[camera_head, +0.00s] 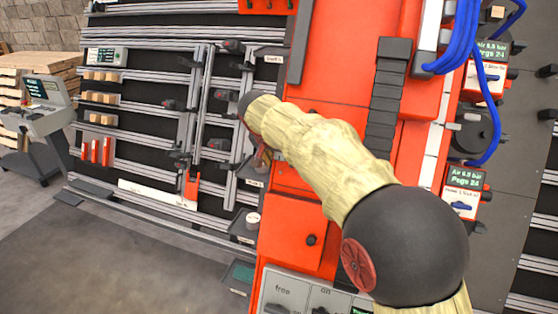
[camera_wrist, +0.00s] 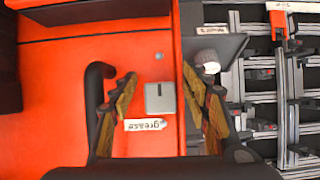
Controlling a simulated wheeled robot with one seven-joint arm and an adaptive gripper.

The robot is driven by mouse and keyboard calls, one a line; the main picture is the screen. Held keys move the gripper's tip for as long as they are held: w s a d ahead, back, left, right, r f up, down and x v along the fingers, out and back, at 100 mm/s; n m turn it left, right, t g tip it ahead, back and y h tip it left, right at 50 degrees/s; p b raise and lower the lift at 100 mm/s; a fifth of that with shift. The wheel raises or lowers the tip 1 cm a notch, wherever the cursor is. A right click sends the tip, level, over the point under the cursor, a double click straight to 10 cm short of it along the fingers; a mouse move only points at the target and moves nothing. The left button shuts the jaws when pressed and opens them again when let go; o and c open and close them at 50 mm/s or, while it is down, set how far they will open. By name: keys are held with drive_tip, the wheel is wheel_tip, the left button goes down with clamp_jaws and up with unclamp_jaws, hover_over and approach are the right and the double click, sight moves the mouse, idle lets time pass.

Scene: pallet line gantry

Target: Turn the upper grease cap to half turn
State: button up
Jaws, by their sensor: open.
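In the wrist view a small grey square cap (camera_wrist: 160,98) sits on the orange panel (camera_wrist: 70,60). A white label (camera_wrist: 146,124) reading "grease", upside down in this view, is beside it. My gripper (camera_wrist: 160,78) is open, with one finger on each side of the cap and apparent gaps to both. I cannot tell how far its tips stand off the panel. The cap's turn is hard to read; a small mark shows near its top edge. In the head view my gripper (camera_head: 262,158) is mostly hidden by my arm, and I cannot make out this cap.
A dark knob (camera_head: 311,240) is lower on the orange cabinet. Rails (camera_head: 150,140) fill the left; open floor lies in front.

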drive_tip(key=v, duration=1.2)
drive_tip(key=shift+w, duration=0.1)
